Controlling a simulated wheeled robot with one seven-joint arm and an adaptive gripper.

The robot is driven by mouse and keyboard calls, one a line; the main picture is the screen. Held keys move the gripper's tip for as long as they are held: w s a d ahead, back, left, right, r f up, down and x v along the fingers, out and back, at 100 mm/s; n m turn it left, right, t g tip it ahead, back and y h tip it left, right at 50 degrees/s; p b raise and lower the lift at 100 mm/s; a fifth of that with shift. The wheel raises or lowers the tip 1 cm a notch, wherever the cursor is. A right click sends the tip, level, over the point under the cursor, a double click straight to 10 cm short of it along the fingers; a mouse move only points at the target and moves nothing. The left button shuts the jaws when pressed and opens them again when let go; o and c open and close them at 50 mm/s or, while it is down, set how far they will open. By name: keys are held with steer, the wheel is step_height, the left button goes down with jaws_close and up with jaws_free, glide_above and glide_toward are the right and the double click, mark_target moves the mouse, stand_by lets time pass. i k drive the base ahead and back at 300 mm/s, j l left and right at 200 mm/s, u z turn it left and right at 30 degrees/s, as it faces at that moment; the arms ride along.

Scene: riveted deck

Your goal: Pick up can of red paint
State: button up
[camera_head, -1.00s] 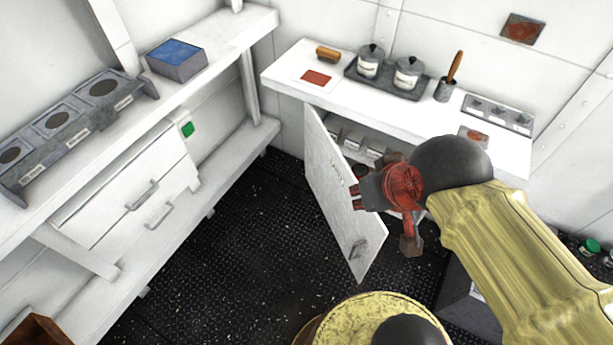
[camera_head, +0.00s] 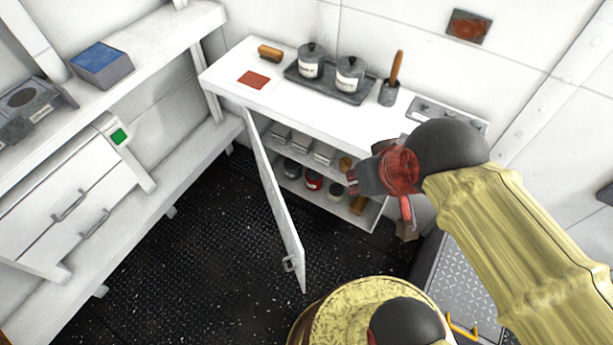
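A small can with a red body (camera_head: 313,181) stands on the lower shelf inside the open cabinet under the white counter. My gripper (camera_head: 351,182) is in front of the cabinet's right part, pointing left, apart from the red can in the picture. It appears to hold nothing. Its red fingertips are small, and I cannot tell how far apart they are. My wrist and forearm hide the cabinet's right end.
The cabinet door (camera_head: 275,202) stands open toward me, left of the shelves. The counter (camera_head: 238,92) bears a tray of lidded pots (camera_head: 329,85) and a brush holder (camera_head: 388,94). A bench with drawers (camera_head: 60,205) lines the left wall. The dark floor (camera_head: 190,250) between is clear.

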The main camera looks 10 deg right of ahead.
mark_target(314, 179)
steer(key=k, duration=0.6)
steer(key=j+z, duration=0.2)
steer(key=z, duration=1.25)
steer(key=j, duration=2.45)
steer(key=i+j, duration=0.45)
steer(key=j+z, duration=0.05)
steer(key=j, duration=0.05)
